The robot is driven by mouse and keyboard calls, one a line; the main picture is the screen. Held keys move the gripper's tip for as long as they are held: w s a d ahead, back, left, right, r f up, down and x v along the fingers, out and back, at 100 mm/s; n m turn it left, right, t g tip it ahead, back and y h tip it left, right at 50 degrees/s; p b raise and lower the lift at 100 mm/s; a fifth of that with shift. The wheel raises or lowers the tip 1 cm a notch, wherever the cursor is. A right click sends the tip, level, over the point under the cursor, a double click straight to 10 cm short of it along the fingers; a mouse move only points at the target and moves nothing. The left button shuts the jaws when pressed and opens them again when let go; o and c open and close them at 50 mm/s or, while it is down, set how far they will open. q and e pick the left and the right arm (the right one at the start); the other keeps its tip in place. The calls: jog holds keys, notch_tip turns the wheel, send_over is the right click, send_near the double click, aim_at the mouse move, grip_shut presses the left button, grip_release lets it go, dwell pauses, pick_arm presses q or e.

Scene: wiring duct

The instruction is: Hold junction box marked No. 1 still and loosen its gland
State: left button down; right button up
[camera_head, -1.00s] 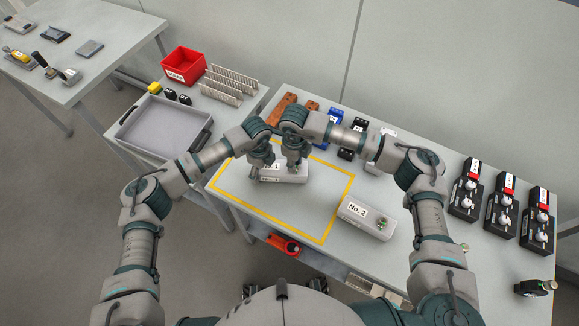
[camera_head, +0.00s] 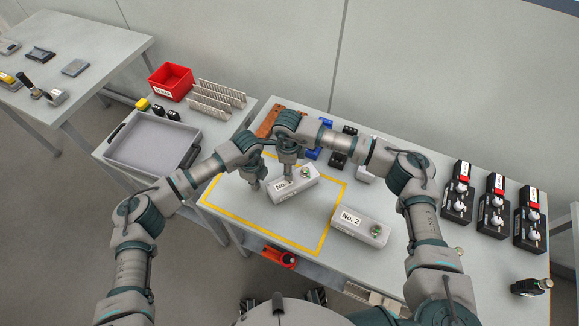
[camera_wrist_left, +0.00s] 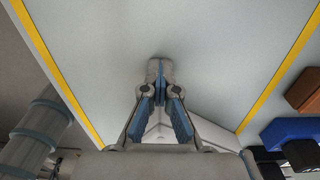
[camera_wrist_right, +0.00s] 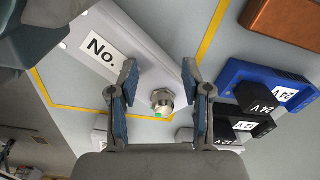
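Junction box No. 1 (camera_head: 290,187) is a light grey block with a white label, lying at an angle inside the yellow outline. Its metal gland (camera_head: 305,172) is at its right end; in the right wrist view the gland (camera_wrist_right: 162,101) has green at its base. My right gripper (camera_head: 289,176) is open above the box, with its fingers (camera_wrist_right: 161,88) on either side of the gland in the right wrist view; I see no clear contact. My left gripper (camera_head: 257,185) is left of the box and apart from it. Its fingertips (camera_wrist_left: 160,70) are together, with nothing seen between them.
Box No. 2 (camera_head: 350,224) stands to the right, across the yellow line. Blue and black blocks (camera_wrist_right: 258,90) and brown pieces (camera_head: 268,121) are behind the right arm. A grey tray (camera_head: 197,138) and red bin (camera_head: 171,82) are on the left. Switch units (camera_head: 458,193) stand at right.

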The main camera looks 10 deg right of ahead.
aim_at(282, 183)
jog(key=s+a+n, duration=0.1)
jog(key=s+a, duration=0.1)
jog(key=s, duration=0.1)
jog(key=s+a+n, duration=0.2)
jog(key=s+a, duration=0.1)
jog(key=shift+s, duration=0.15)
jog(key=m, duration=0.2)
jog(key=w+d+m, duration=0.1)
jog(key=m, duration=0.1)
jog(key=w+d+m, duration=0.1)
jog(key=m, duration=0.1)
jog(key=shift+w+m, duration=0.2)
jog(key=shift+m, duration=0.2)
jog(key=m, duration=0.2)
jog(key=w+d+m, duration=0.1)
jog(key=shift+w+r+m, duration=0.15)
jog(key=shift+m, duration=0.25)
jog(key=shift+w, duration=0.15)
jog(key=w+m, duration=0.1)
jog(key=m, duration=0.1)
jog(key=shift+w+d+m, duration=0.1)
jog(key=shift+w+m, duration=0.3)
jog(key=o, duration=0.5)
jog(key=shift+r, duration=0.1)
jog(key=shift+o, duration=0.4)
jog(key=shift+r, duration=0.1)
